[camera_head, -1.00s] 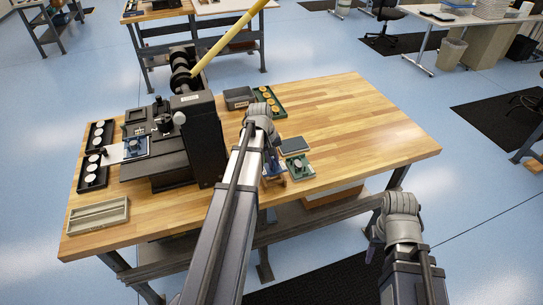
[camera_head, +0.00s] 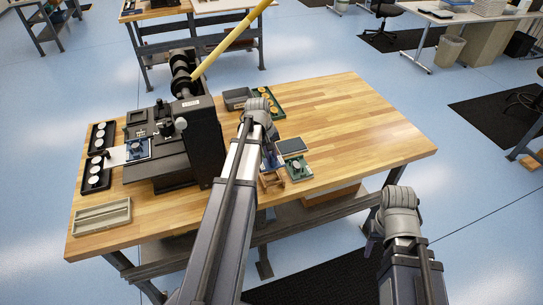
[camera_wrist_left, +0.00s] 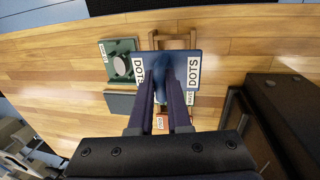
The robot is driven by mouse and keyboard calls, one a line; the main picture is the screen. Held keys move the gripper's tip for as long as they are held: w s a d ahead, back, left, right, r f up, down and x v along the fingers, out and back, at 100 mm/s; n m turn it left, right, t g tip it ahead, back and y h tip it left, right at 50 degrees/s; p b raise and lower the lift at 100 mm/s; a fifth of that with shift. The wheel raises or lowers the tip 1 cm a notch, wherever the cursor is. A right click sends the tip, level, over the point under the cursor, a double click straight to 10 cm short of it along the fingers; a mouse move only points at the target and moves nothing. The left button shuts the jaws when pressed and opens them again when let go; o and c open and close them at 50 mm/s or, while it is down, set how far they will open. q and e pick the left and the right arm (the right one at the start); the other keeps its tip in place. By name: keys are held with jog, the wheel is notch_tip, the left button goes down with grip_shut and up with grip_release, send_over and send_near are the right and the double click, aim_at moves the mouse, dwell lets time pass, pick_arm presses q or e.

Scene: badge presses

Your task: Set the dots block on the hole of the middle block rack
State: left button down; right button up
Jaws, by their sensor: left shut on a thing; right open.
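The blue dots block (camera_wrist_left: 180,66), with white DOTS labels, is held between the fingers of my left gripper (camera_wrist_left: 165,75). In the head view the left gripper (camera_head: 268,155) is over the near part of the table, and its arm hides most of the block. A brown wooden rack (camera_wrist_left: 176,42) shows just beyond the block in the wrist view, and also in the head view (camera_head: 271,181). A small orange-red piece (camera_wrist_left: 160,123) shows between the fingers. The block hides what lies beneath it, so I cannot tell which is the middle rack. My right gripper (camera_head: 371,246) is open, off the table's near edge.
A green block with a round grey disc (camera_head: 298,168) and a dark grey block (camera_head: 291,146) lie right of the left gripper. The black press (camera_head: 205,137) stands close on its left. The right side of the wooden table (camera_head: 350,125) is clear.

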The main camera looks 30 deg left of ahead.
pick_arm(q)
jog(key=shift+f+b, duration=3.3)
jog(key=shift+f, duration=0.2)
jog(key=c, duration=0.8)
grip_release()
jog(key=shift+r, duration=0.15)
jog(key=r+p, duration=0.5)
jog(key=s+a+r+p, duration=0.1)
jog(key=r+p, duration=0.1)
jog(key=p, duration=0.1)
jog(key=shift+s+r, duration=0.1)
jog(key=shift+r, duration=0.2)
jog(key=shift+f, duration=0.1)
